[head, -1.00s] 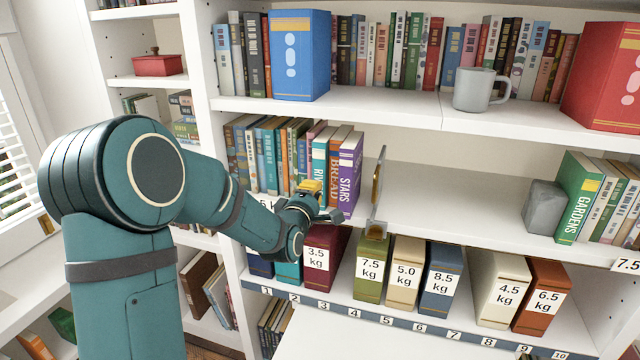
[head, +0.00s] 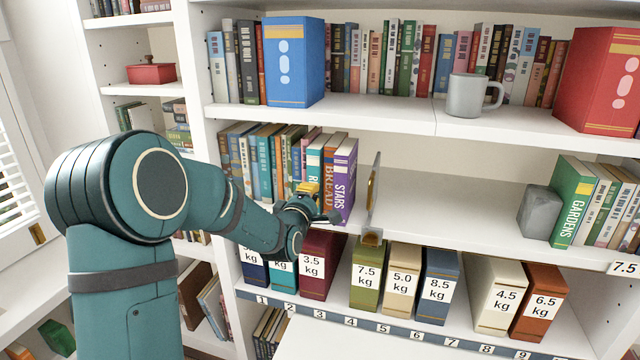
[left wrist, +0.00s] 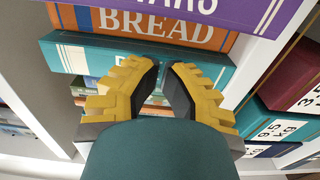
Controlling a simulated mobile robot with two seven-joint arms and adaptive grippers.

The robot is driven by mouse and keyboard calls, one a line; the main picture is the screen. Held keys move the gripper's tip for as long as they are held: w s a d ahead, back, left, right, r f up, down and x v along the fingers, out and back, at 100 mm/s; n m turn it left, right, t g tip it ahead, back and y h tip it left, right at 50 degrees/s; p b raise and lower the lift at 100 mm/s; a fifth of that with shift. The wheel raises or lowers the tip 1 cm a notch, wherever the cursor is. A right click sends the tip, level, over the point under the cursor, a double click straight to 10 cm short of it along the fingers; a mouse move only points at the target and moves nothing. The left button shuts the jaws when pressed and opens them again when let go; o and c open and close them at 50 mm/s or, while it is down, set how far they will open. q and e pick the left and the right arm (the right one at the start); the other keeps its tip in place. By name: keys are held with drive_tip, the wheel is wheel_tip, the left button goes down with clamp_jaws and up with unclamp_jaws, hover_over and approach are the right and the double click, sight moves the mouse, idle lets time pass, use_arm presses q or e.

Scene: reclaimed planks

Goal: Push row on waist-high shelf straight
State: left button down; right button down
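A row of upright books stands at the left of the middle shelf (head: 450,205). Its right end has a teal book (head: 313,160), the orange BREAD book (head: 329,165) and the purple STARS book (head: 345,175). In the left wrist view, STARS (left wrist: 215,10), BREAD (left wrist: 165,28) and the teal book (left wrist: 75,55) lie just beyond my fingers. My left gripper (head: 325,213) is at the front of these spines, low down; its yellow-padded fingertips (left wrist: 165,66) are nearly together, holding nothing, over the teal spine. Contact is unclear. My right gripper is out of view.
A thin upright plate (head: 373,200) stands right of STARS near the shelf edge. Farther right are a grey block (head: 539,211) and the green GARDENS book (head: 572,205). Weight-labelled boxes, such as the maroon 3.5 kg one (head: 318,265), stand below. The shelf's middle is bare.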

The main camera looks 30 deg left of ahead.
use_arm(q)
drive_tip(key=shift+b+x, duration=0.4)
drive_tip(key=shift+x, duration=0.9)
drive_tip(key=shift+s, duration=0.1)
drive_tip(key=v, duration=0.4)
idle(0.6)
